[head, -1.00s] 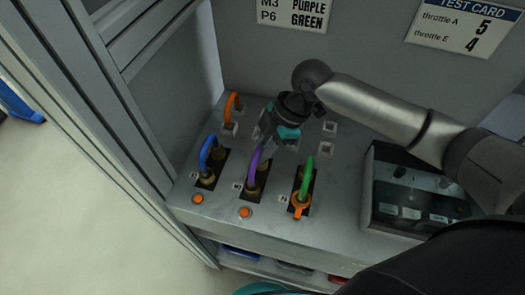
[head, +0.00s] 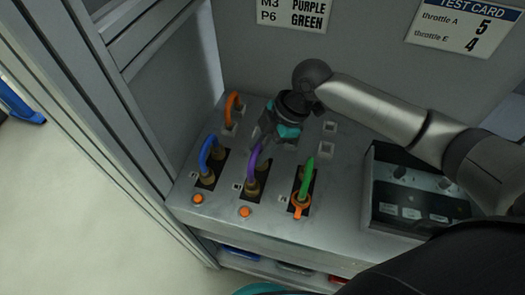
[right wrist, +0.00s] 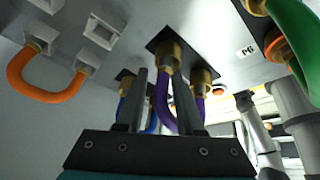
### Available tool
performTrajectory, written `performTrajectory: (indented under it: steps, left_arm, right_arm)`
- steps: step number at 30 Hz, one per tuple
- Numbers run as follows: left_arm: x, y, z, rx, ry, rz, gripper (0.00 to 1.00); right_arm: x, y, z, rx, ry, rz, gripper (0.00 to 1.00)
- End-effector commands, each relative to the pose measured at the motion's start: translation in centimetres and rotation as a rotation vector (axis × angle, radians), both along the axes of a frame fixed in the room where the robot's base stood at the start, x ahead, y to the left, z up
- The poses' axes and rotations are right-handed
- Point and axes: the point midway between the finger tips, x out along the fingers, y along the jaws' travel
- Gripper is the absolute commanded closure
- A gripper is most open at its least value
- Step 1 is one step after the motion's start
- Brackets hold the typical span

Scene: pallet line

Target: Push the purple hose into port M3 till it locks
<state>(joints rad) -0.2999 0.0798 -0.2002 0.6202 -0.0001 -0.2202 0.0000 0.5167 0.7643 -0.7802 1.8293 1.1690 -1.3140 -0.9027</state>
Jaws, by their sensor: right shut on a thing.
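The purple hose (head: 253,158) is a short loop on the middle black plate of the grey port panel (head: 222,208). In the right wrist view the purple hose (right wrist: 162,105) runs between my right gripper's two fingers (right wrist: 163,105), which are shut on it. Both its ends meet brass fittings (right wrist: 171,55) at the panel; whether either is locked I cannot tell. In the head view my right gripper (head: 259,143) is at the top of the hose, partly hiding it. The M3 label is too small to read. My left gripper is not in view.
A blue hose (head: 208,150) stands left of the purple one, a green hose (head: 307,172) with an orange ring right, an orange hose (head: 230,107) behind. A dark control box (head: 400,190) is at right. A wall card (head: 292,14) reads M3 purple, P6 green.

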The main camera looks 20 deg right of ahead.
Motion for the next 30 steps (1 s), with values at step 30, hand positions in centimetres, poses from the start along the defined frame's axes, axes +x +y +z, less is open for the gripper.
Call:
performTrajectory:
  steps: [30]
  left_arm:
    - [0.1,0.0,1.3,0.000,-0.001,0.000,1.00]
  right_arm:
    - [-1.6,-3.8,6.3,-0.019,0.017,-0.001,0.43]
